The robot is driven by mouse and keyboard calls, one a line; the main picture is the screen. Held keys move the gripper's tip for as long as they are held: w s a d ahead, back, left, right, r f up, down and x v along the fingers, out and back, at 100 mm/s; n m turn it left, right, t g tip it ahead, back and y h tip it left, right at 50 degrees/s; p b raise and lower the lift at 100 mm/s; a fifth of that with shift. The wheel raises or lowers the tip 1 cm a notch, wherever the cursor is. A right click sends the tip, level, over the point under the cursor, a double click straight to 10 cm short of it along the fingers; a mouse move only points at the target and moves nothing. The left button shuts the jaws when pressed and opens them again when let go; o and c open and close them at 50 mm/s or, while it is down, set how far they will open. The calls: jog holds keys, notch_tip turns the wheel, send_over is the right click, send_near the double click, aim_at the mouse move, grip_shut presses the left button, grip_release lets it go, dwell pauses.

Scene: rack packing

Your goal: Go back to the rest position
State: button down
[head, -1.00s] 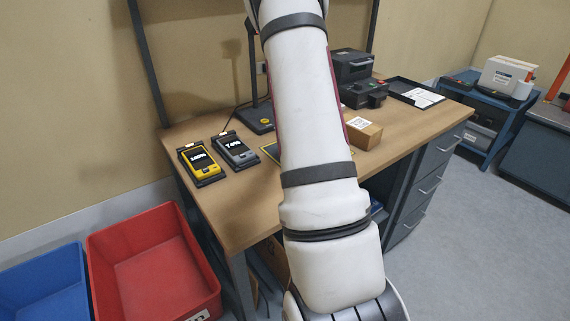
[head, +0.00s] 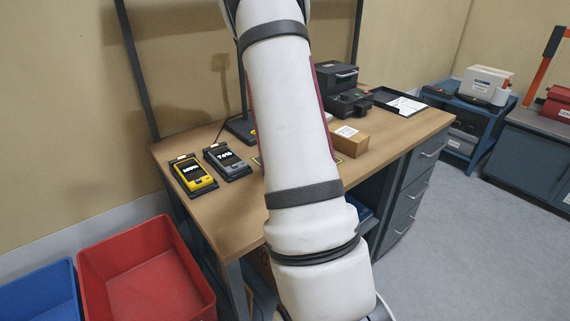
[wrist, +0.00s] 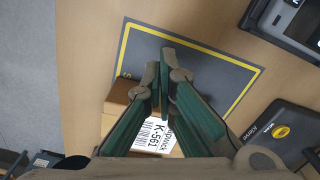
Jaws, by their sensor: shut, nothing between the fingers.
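My gripper (wrist: 160,78) shows in the wrist view, its two green-padded fingers shut with nothing between them. It is above the desk, over a dark grey mat (wrist: 191,65) with a yellow border. A cardboard box (wrist: 117,111) with a white label reading K-561 is partly hidden behind the fingers. In the head view my white arm runs up the middle and the gripper is out of sight. The box (head: 348,145) stands on the desk (head: 205,218) just right of my arm, which hides most of the mat.
A yellow handheld device (head: 193,177) and a grey one (head: 226,159) lie on the desk's left. A black printer (head: 342,90) and a black tray (head: 397,104) are at the back right. Red (head: 145,277) and blue (head: 40,295) bins stand left. Floor at right is clear.

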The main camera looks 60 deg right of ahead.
notch_tip(320, 180, up, 6)
jog(key=shift+f, duration=0.15)
